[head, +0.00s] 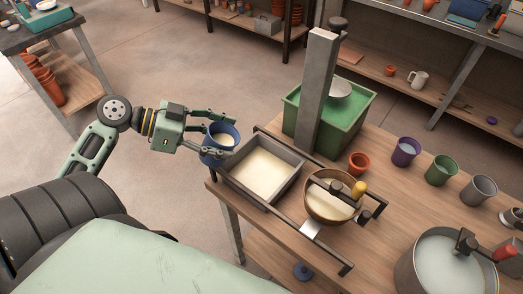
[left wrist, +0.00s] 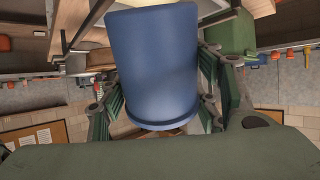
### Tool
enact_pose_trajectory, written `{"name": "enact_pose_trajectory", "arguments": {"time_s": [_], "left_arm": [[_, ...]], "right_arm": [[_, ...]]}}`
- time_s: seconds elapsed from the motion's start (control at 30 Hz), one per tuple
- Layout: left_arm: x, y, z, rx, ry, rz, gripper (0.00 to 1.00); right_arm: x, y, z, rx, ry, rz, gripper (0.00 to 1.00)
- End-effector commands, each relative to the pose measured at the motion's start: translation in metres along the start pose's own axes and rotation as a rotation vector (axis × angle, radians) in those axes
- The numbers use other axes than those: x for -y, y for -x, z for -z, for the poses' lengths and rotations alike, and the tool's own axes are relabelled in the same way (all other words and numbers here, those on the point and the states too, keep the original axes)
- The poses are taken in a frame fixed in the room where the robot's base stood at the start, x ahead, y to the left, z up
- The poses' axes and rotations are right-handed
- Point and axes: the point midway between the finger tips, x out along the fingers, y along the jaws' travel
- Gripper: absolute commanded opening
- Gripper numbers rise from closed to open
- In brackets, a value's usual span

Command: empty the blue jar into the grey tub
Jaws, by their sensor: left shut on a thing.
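My left gripper (head: 228,136) is shut on the blue jar (head: 211,157), with fingers on both sides of it. Cream liquid shows inside the jar's mouth. The jar looks about upright, just left of the grey tub and close to its rim; I cannot tell if they touch. In the left wrist view the jar (left wrist: 155,65) fills the space between the fingers (left wrist: 155,100). The grey tub (head: 243,191) is rectangular, sits at the table's left end and holds cream liquid. My right gripper is not in view.
A grey post (head: 315,90) and green bin (head: 357,120) stand behind. Several cups and a large grey pot (head: 405,272) occupy the right. Open floor lies left of the table.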

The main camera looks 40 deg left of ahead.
Motion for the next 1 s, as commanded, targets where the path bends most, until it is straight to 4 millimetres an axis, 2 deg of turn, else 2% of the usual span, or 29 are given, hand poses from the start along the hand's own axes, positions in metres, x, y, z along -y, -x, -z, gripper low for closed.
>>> {"name": "enact_pose_trajectory", "arguments": {"time_s": [0.3,1.0], "left_arm": [[0.000,-0.015,0.003,0.145,-0.003,0.002,0.17],[0.001,-0.021,0.004,0.219,-0.003,0.002,0.17]], "right_arm": [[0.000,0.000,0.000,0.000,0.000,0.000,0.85],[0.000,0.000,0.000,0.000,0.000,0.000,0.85]]}}
